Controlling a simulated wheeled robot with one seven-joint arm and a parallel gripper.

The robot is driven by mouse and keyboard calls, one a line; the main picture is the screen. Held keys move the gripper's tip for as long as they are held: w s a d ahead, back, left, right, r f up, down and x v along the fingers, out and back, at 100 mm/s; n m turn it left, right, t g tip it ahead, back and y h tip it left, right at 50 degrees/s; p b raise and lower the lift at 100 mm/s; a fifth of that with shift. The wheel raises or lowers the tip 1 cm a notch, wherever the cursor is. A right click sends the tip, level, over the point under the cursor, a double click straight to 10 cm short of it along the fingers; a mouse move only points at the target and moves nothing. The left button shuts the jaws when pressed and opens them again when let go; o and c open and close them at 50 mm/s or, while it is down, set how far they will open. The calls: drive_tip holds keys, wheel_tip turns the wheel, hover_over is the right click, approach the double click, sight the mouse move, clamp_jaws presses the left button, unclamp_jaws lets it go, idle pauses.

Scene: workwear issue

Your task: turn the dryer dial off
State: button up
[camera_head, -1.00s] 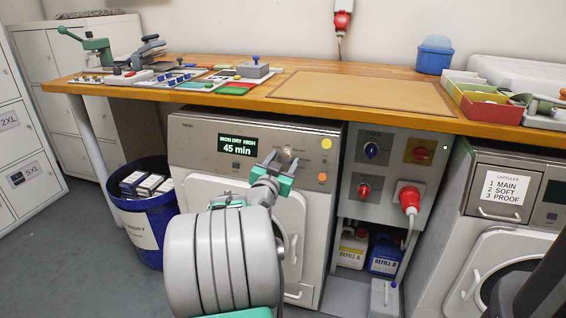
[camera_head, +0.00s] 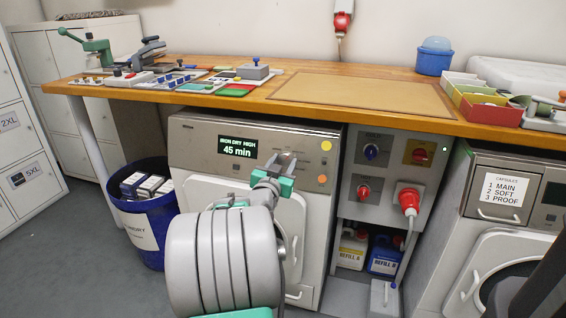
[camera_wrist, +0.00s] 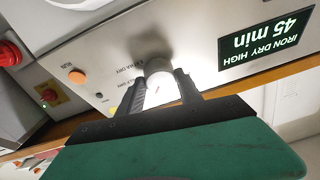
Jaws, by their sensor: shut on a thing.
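The dryer (camera_head: 205,153) stands under the wooden bench. Its display (camera_head: 237,147) reads "IRON DRY HIGH 45 min"; it shows upside down in the wrist view (camera_wrist: 263,38). My gripper (camera_head: 283,162) reaches the control panel just right of the display and hides most of the dial in the head view. In the wrist view the pale round dial (camera_wrist: 160,82) sits between my two dark fingers, which are shut on it. Printed programme labels such as "EXTRA DRY" lie around it. The dial's pointer direction cannot be made out.
An orange button (camera_head: 322,179) and a yellow disc (camera_head: 326,145) are on the panel right of the dial. A grey control box (camera_head: 393,150) with knobs and a red plug (camera_head: 408,199) stands beside the dryer. A blue bin (camera_head: 150,232) stands left. The bench edge overhangs the panel.

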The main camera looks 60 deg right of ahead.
drive_tip(key=n+p, duration=0.1)
drive_tip(key=n+t+p, duration=0.1)
drive_tip(key=n+p, duration=0.3)
drive_tip(key=shift+s+r+t+y, duration=0.15)
drive_tip(key=shift+r+t+y, duration=0.15)
drive_tip(key=shift+y, duration=0.1)
drive_tip(key=shift+f+n+t+y+p, duration=0.1)
drive_tip(key=shift+n+t+y+p, duration=0.2)
drive_tip(key=shift+n+p, duration=0.7)
drive_tip(key=shift+f+n+t+y+p, duration=0.1)
drive_tip(key=shift+n+t+y+p, duration=0.3)
drive_tip(key=shift+n, duration=1)
drive_tip(key=o, duration=1.4)
drive_tip(key=shift+c, duration=0.2)
drive_tip(key=p+v, duration=0.1)
drive_tip(key=v, duration=0.6)
drive_tip(key=shift+a+p, duration=0.3)
drive_tip(key=shift+a, duration=0.05)
drive_tip(key=shift+s, duration=0.1)
